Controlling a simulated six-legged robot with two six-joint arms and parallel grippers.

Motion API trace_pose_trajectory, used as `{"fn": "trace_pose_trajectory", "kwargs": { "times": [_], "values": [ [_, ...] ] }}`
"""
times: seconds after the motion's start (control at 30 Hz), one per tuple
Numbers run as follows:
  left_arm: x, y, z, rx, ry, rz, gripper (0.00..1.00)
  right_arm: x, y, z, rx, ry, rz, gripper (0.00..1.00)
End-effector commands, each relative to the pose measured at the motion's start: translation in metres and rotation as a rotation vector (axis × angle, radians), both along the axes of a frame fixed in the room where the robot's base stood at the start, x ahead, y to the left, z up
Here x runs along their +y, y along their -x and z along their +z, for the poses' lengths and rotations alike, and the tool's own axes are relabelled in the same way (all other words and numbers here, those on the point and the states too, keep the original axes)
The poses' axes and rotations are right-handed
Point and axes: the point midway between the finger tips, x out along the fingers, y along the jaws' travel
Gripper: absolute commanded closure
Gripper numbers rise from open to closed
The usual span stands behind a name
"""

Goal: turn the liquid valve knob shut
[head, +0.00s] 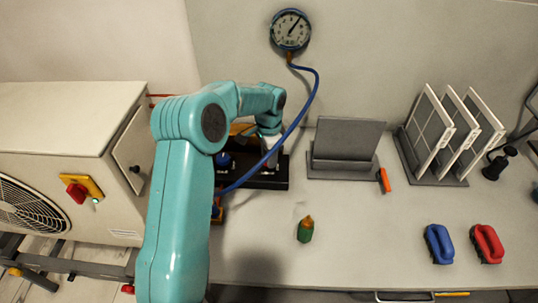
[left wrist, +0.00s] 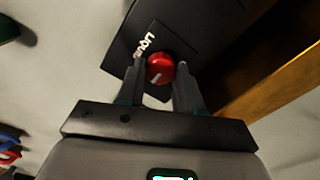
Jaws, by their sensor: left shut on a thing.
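The red liquid valve knob (left wrist: 160,68) shows in the left wrist view on a black panel (left wrist: 133,52) with white lettering that reads like "LIQUID". A pale pointer mark shows on the knob's face. My left gripper (left wrist: 163,82) has one finger on each side of the knob and is shut on it. In the head view my left gripper (head: 268,148) reaches down at the black manifold base (head: 262,180), and the arm hides the red knob there. A blue knob (head: 222,160) shows on the manifold left of the gripper. My right gripper is not in view.
A blue hose (head: 318,88) runs from the round gauge (head: 290,30) down past my left arm. The bench middle is mostly clear.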

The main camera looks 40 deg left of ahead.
Motion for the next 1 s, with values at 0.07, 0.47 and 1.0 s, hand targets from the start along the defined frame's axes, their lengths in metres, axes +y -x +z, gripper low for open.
{"fn": "trace_pose_trajectory", "kwargs": {
  "times": [0.07,0.47,1.0],
  "values": [
    [0.0,0.0,0.001,-0.001,-0.001,-0.004,0.95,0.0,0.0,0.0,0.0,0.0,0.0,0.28],
    [0.0,0.0,0.001,-0.001,-0.001,-0.004,0.39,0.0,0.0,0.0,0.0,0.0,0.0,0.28],
    [0.0,-0.001,0.043,-0.007,-0.003,-0.002,0.39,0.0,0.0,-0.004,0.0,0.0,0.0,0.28]
  ]
}}
